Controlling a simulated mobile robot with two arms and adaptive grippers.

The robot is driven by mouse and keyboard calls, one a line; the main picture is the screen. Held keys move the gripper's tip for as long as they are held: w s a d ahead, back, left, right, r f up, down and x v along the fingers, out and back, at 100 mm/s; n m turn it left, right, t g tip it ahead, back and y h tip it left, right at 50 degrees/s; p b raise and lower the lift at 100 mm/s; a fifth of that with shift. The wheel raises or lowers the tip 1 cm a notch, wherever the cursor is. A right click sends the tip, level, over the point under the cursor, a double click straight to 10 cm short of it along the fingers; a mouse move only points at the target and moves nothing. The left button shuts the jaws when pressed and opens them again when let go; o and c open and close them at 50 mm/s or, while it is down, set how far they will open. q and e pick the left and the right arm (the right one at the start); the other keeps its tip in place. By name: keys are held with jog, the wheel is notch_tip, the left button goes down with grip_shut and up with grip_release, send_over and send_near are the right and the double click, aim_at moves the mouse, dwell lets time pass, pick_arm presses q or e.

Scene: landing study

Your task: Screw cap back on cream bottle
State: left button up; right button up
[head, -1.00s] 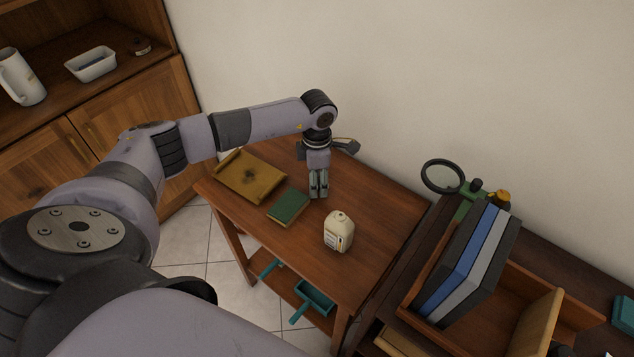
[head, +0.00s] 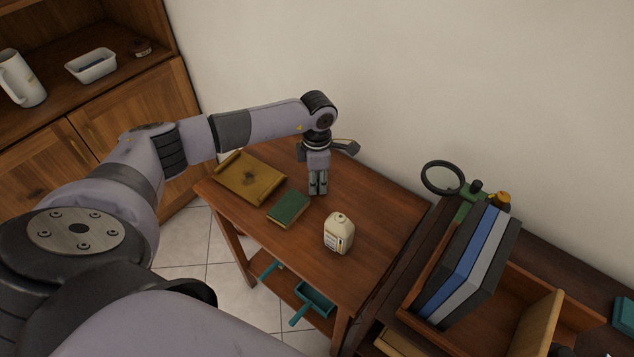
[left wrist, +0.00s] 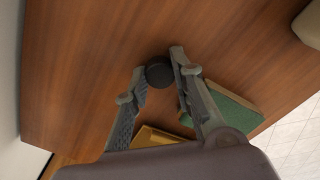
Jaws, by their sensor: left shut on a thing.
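The cream bottle (head: 338,235) stands upright on the small wooden table (head: 374,213), with a label on its front. Its edge also shows at the upper right of the left wrist view (left wrist: 309,26). My left gripper (head: 318,191) points down over the table, behind and left of the bottle and apart from it. In the left wrist view a round dark cap (left wrist: 159,72) sits between the fingertips, and the gripper is shut on it. My right gripper is in neither view.
A green book (head: 289,208) and a yellow-brown tray (head: 248,178) lie left of the gripper. A desk at the right holds a magnifier (head: 442,177) and upright binders (head: 466,265). The table right of the bottle is clear.

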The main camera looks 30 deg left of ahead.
pick_arm(q)
jog(key=shift+r, duration=0.1)
notch_tip(320, 180, up, 20)
jog(key=b, duration=0.1)
dwell(0.5)
jog(key=s+d+f+m, duration=0.2)
jog(key=s+d+m, duration=0.4)
jog(key=m, duration=0.7)
jog(key=s+d+f+m, duration=0.3)
jog(key=s+d+m, duration=0.4)
jog(key=m, duration=0.6)
jog(key=shift+s+d, duration=0.2)
jog(key=shift+s, duration=0.75)
jog(key=shift+f, duration=0.1)
